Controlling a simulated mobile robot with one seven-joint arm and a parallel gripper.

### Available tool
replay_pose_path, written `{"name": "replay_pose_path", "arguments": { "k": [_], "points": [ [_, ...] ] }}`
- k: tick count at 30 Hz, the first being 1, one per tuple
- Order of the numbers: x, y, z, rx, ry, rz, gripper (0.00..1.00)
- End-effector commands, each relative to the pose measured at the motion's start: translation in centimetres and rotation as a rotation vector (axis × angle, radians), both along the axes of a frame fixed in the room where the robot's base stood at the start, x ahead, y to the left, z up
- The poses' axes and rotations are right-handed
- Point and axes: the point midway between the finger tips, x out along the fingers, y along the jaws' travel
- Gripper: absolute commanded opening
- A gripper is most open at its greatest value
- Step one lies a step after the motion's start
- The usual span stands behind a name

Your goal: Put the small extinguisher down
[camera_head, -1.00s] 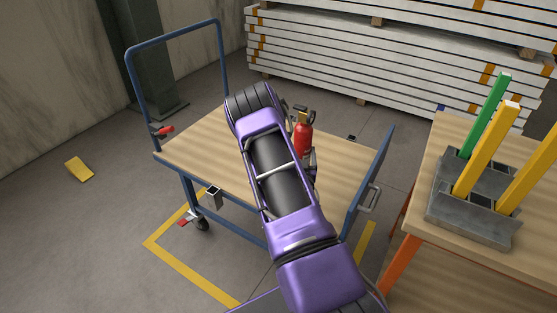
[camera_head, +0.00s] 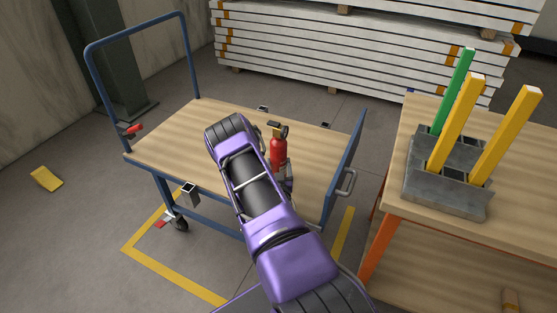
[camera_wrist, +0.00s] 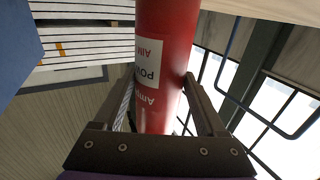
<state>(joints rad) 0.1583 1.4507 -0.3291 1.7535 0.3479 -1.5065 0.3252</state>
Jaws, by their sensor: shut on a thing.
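The small red extinguisher (camera_head: 279,152) with a black top is over the wooden deck of the trolley (camera_head: 183,129) in the head view. It stands about upright beside my purple arm. In the wrist view the red cylinder of the extinguisher (camera_wrist: 167,60) with a white label lies between the two dark fingers of my gripper (camera_wrist: 163,105). My gripper is shut on it. My arm hides most of the gripper in the head view, and I cannot tell whether the extinguisher's base touches the deck.
The trolley has a tall blue handle (camera_head: 88,75) at left and a blue end panel (camera_head: 345,165) at right. A workbench (camera_head: 480,225) with a grey block holding green and yellow bars stands at right. White stacked boards (camera_head: 330,50) lie behind. The deck's left part is clear.

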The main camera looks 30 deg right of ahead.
Motion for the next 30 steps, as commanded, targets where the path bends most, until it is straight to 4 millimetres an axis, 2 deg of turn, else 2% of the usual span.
{"name": "replay_pose_path", "arguments": {
  "k": [2,10,11,14,15,24,30],
  "points": [
    [0.2,-0.1,0.5,-0.006,-0.010,0.000,0.00],
    [0.2,-0.1,0.2,-0.006,-0.009,0.000,0.00],
    [0.1,0.0,-0.1,-0.001,-0.002,0.000,0.79],
    [0.0,0.0,-0.1,-0.001,-0.002,0.000,0.97],
    [0.0,0.0,-0.1,-0.001,-0.002,0.000,1.00],
    [-0.1,0.1,0.2,-0.001,-0.001,0.000,1.00],
    [-2.9,1.9,0.2,0.000,0.004,-0.001,1.00]
  ]
}}
